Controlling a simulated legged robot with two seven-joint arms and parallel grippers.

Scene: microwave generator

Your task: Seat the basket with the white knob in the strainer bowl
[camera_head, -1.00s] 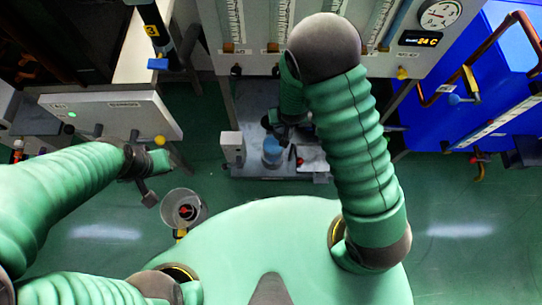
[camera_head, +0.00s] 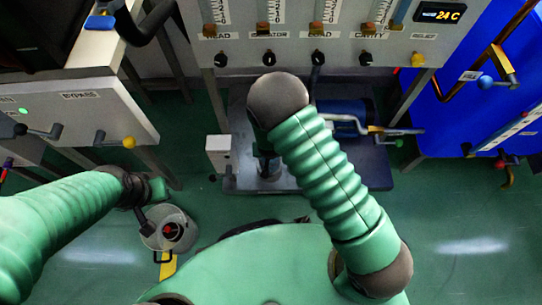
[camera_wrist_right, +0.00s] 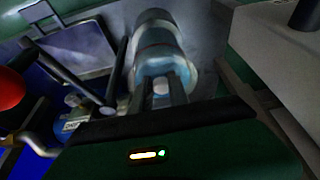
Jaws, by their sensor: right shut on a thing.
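In the right wrist view my right gripper (camera_wrist_right: 162,92) is shut on a small white knob (camera_wrist_right: 160,86). A grey-blue cylinder (camera_wrist_right: 156,38) is directly beyond the fingers. I cannot tell how much of it is basket and how much strainer bowl, or whether the basket is seated. In the head view my right upper arm covers much of this spot; the dark end of my right forearm (camera_head: 268,167) shows low over the grey base plate. My left gripper (camera_head: 150,190) is above a grey bucket; its fingers are too unclear to judge.
The grey bucket (camera_head: 153,238) on the floor holds something red and dark. A white box (camera_head: 220,153) stands at the plate's left edge. A blue motor-like body (camera_head: 345,112) and pipe lie right of my arm. The gauge panel (camera_head: 230,45) and blue tank (camera_head: 440,90) bound the space.

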